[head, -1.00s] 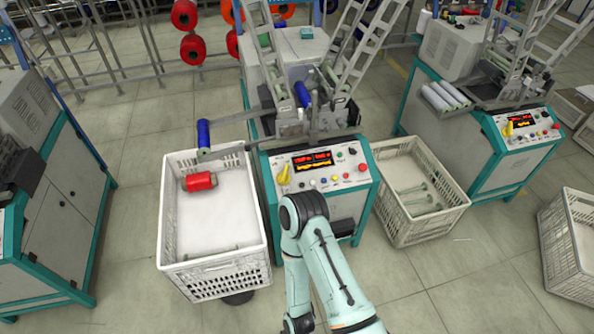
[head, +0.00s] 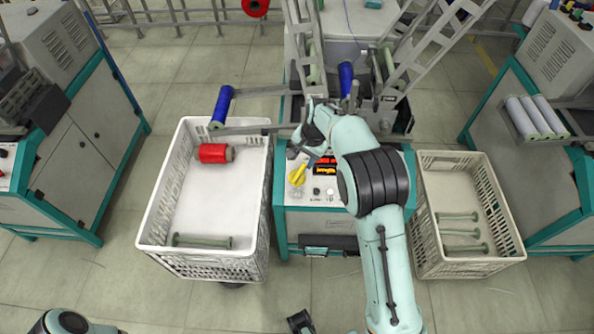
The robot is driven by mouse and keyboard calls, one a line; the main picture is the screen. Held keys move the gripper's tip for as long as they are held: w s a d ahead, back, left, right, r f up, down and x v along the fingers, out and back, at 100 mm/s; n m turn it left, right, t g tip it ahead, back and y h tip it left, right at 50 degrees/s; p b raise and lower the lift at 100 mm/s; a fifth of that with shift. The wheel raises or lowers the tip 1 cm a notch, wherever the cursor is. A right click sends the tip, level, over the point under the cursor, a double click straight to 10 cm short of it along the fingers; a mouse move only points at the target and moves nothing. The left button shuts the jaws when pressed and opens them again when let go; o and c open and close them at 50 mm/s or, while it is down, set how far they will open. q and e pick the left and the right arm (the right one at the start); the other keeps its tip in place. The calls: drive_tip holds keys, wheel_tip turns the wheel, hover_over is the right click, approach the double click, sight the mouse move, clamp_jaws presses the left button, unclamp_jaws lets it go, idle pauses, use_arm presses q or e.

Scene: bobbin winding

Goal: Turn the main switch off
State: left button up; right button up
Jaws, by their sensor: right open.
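The main switch is a yellow rotary knob (head: 298,176) at the left of the middle machine's control panel (head: 322,198). Its handle slants from lower left to upper right. My right gripper (head: 305,160) is just above and beyond the knob in the picture, with its fingers close to the knob's upper end. It is open and holds nothing that I can see. Whether a finger touches the knob is unclear. My right forearm covers the panel's right part. My left gripper does not show clearly; only a piece of my left arm shows at the bottom left.
A white crate (head: 148,222) with a red bobbin (head: 215,153) stands left of the machine. Another crate (head: 512,232) with green empty bobbins stands right. A blue bobbin (head: 221,103) sticks out over the left crate. Open floor lies in front.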

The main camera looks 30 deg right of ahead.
sight(296, 177)
drive_tip(key=b+x, duration=0.1)
drive_tip(key=x, duration=1.1)
drive_tip(key=shift+a+f, duration=0.15)
drive_tip(key=shift+f, duration=0.2)
drive_tip(key=shift+c, duration=0.3)
clamp_jaws()
